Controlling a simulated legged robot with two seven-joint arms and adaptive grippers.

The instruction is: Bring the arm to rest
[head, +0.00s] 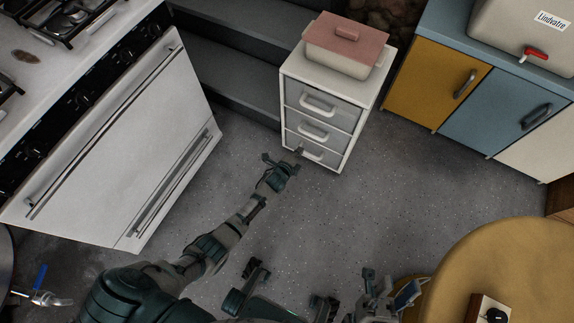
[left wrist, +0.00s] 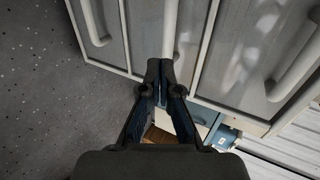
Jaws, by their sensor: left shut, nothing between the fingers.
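My left gripper (head: 286,165) is at the end of my left arm, which reaches from the lower left toward a white three-drawer unit (head: 336,140). The gripper is low, by the bottom left of the drawer fronts. In the left wrist view the two dark fingertips (left wrist: 161,74) are together with nothing between them. They overlap the end of the middle drawer's pale handle (left wrist: 170,28); I cannot tell whether they touch it. The drawers look closed. My right gripper (head: 377,283) appears to be at the bottom of the head view, partly cut off; its fingers are unclear.
A pink-lidded box (head: 345,42) stands on the drawer unit. A white oven (head: 125,140) is at left, and yellow (head: 437,84) and blue (head: 520,110) cabinets are at right. A round tan table (head: 505,255) is at lower right. The grey floor between is clear.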

